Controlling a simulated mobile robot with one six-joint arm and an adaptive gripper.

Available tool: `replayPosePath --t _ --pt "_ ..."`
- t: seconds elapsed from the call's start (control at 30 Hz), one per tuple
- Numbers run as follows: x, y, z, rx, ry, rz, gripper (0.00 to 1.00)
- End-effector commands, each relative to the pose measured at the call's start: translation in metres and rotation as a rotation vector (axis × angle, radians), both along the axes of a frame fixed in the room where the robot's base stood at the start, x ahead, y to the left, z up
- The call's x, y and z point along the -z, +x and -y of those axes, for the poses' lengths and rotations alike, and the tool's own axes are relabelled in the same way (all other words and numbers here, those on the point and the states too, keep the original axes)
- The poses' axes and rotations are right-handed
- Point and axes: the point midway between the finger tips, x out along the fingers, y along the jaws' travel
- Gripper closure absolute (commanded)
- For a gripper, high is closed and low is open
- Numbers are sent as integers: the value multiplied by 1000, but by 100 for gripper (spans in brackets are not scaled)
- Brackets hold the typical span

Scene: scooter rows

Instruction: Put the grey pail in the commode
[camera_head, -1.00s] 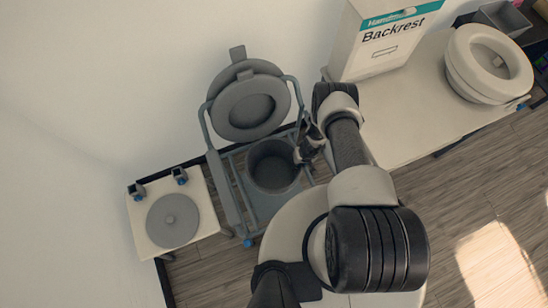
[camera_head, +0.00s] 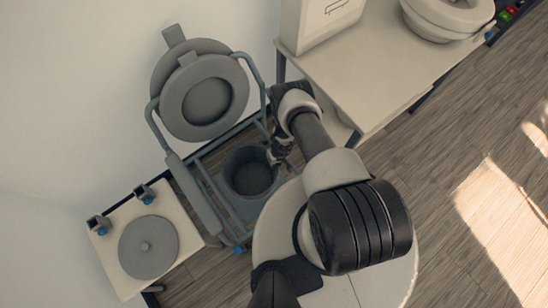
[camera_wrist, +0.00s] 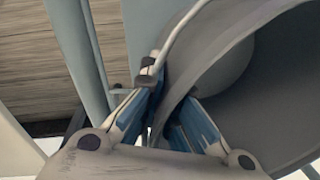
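The grey pail (camera_head: 249,186) shows open side up, between the side rails of the commode (camera_head: 193,198) in the head view. The commode is a blue-grey frame with its oval seat and lid (camera_head: 165,78) raised at the back. I cannot tell if the pail rests on the frame or hangs above it. My gripper (camera_head: 278,152) is at the pail's right rim. In the wrist view its two fingers (camera_wrist: 172,92) lie on either side of the pail's wall (camera_wrist: 232,125) and appear closed on it; a thin wire handle (camera_wrist: 190,28) passes by them.
A white stand with a round grey lid (camera_head: 148,248) is at the lower left. A white table (camera_head: 375,75) at the upper right bears a white box (camera_head: 318,18) and a raised toilet seat (camera_head: 447,22). Open wooden floor (camera_head: 440,150) lies to the right.

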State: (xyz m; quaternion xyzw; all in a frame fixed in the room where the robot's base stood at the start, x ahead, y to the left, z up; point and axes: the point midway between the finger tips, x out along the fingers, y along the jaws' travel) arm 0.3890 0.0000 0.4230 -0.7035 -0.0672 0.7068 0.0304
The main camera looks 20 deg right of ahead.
Motion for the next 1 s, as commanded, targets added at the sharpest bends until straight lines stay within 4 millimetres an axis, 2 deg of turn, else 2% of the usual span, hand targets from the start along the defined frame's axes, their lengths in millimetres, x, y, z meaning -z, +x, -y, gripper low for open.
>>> replayPosePath --t 0.03,0.27,0.6,1.0 --pt "8 1 0 -1 1 1 100" --pt "15 1 0 -1 1 1 100" --pt "54 1 0 -1 1 1 100" --pt "56 1 0 -1 1 1 100"
